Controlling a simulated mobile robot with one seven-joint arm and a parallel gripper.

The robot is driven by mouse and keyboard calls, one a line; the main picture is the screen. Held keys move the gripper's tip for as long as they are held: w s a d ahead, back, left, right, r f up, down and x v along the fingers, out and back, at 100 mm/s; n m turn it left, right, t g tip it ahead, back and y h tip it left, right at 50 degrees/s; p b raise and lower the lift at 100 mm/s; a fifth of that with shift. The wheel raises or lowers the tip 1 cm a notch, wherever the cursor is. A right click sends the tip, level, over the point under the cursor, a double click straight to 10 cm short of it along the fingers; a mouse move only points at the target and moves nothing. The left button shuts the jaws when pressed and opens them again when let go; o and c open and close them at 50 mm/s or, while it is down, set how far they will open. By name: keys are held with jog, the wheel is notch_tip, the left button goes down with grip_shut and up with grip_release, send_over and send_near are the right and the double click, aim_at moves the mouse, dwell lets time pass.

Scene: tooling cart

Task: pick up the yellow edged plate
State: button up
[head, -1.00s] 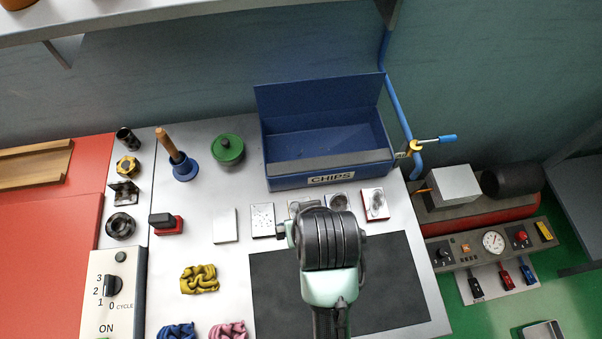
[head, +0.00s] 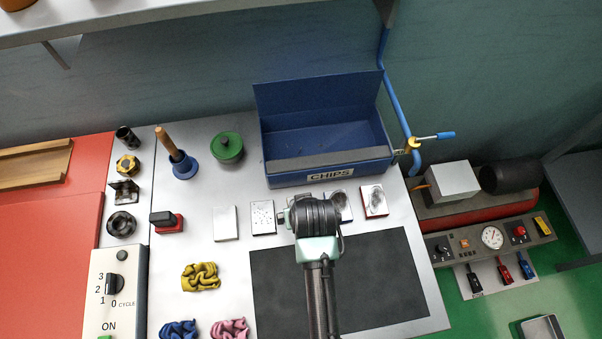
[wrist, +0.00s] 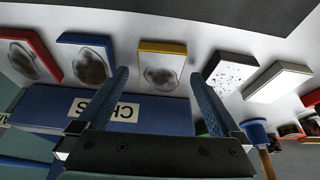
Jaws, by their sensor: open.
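The yellow edged plate (wrist: 163,66) lies in the middle of the wrist view, pale with a dark smudged patch and a yellow strip along one edge. My gripper (wrist: 160,74) is open, its two blue fingers apart, with the plate showing between their tips. No contact can be made out, and the height above the plate is unclear. In the head view my wrist (head: 317,218) covers most of this plate and hides the fingers.
The blue edged plate (wrist: 88,62) and red edged plate (wrist: 28,58) lie left in the wrist view. A spotted plate (wrist: 230,74) and plain plate (wrist: 277,82) lie right. The blue CHIPS bin (head: 330,178) stands just behind the row. A dark mat (head: 385,280) lies in front.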

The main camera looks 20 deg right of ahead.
jog(key=shift+w+f, duration=0.15)
jog(key=shift+f, duration=0.1)
jog(key=shift+c, duration=0.2)
grip_shut()
jog(key=shift+r, duration=0.1)
